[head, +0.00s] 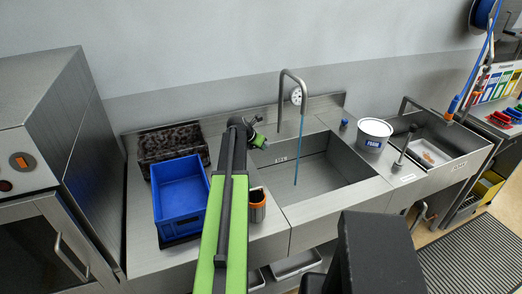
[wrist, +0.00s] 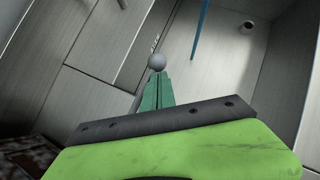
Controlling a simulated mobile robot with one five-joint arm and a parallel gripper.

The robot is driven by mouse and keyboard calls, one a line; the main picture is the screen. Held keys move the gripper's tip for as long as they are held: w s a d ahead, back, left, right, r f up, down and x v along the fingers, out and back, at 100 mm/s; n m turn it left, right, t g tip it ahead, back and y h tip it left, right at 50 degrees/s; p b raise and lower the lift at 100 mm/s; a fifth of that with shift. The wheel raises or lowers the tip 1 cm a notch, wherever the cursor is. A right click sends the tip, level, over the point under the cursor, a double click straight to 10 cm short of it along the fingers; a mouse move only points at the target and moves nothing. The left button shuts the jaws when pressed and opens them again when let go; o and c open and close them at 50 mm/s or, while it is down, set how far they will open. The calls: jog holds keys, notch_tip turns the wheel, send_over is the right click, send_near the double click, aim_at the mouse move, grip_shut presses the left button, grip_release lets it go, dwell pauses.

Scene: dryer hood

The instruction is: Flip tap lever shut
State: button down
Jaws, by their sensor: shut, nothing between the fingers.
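The tap (head: 282,100) is a tall grey gooseneck at the back edge of the sink (head: 325,165). A blue stream (head: 298,155) runs from its spout down into the basin; the stream also shows in the wrist view (wrist: 197,38). My gripper (head: 261,142) is over the back left corner of the sink, left of the tap. In the wrist view its green fingers (wrist: 157,78) are shut and empty. A grey ball-shaped knob (wrist: 157,62) shows right at the fingertips; it may be the lever's end, and contact cannot be told. No lever is clear in the head view.
A blue crate (head: 180,190) and a dark speckled tray (head: 172,145) stand left of my arm. An orange-and-dark canister (head: 257,207) stands in front of the sink's left side. A white tub (head: 374,135) and a second basin (head: 433,150) are to the right.

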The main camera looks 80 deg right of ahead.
jog(key=shift+d, duration=0.1)
dwell(0.5)
jog(key=s+a+r+p, duration=0.5)
jog(key=a+r+p, duration=0.3)
jog(key=a, duration=0.1)
jog(key=shift+r+p, duration=0.3)
